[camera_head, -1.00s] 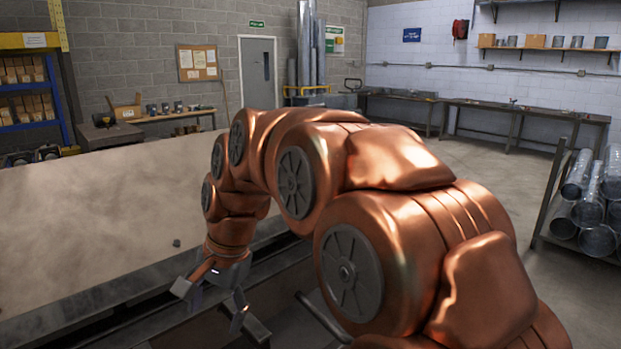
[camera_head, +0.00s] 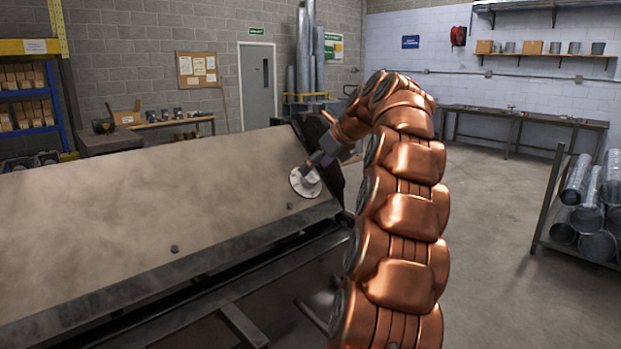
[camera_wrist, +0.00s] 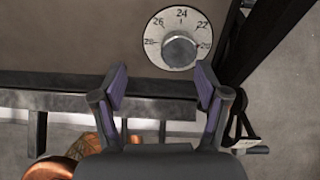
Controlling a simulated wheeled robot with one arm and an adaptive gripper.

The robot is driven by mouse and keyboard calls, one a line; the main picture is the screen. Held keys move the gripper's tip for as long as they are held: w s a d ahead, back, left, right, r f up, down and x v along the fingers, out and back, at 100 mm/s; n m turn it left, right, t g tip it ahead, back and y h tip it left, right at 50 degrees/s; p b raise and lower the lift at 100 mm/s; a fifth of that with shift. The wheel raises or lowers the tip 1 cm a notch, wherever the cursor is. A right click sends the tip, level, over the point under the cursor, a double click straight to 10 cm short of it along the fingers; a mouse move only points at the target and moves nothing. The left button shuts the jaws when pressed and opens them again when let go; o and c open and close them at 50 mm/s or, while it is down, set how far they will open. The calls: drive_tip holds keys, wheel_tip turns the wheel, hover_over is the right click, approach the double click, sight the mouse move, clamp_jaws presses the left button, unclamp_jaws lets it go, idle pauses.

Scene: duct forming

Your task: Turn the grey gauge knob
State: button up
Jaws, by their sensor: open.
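The grey gauge knob (camera_wrist: 180,51) is a round metal knob in the middle of a white numbered dial (camera_wrist: 154,48) in the wrist view. The dial's visible numbers include 20, 22, 24 and 26. In the head view the dial (camera_head: 304,187) sits at the right end of the tan sheet-metal panel. My gripper (camera_wrist: 162,78) is open and empty, its purple-padded fingertips just below the knob in the wrist view, the right fingertip close to the dial's lower edge. In the head view my gripper (camera_head: 313,164) is at the dial and partly hides the knob. I cannot tell if it touches.
The tan panel (camera_head: 130,205) slopes across the machine, with small dark bolts (camera_head: 175,249) near its lower edge. A dark machine frame and rail (camera_head: 200,262) run below it. A rack of metal ducts (camera_head: 590,215) stands at the right. The floor between is clear.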

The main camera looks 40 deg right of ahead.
sight(311, 175)
drive_tip(key=shift+m, duration=0.6)
drive_tip(key=shift+w+d+f+p, duration=0.15)
drive_tip(key=shift+w+d+f, duration=0.25)
drive_tip(key=shift+w+f, duration=0.45)
drive_tip(key=shift+w+d+f+p, duration=0.2)
drive_tip(key=shift+w+d+f, duration=0.2)
drive_tip(key=shift+w+f, duration=0.4)
drive_tip(key=shift+w+d+f+p, duration=0.15)
drive_tip(key=shift+w+d+f, duration=0.25)
drive_tip(key=shift+w+f, duration=0.45)
drive_tip(key=c, duration=1.2)
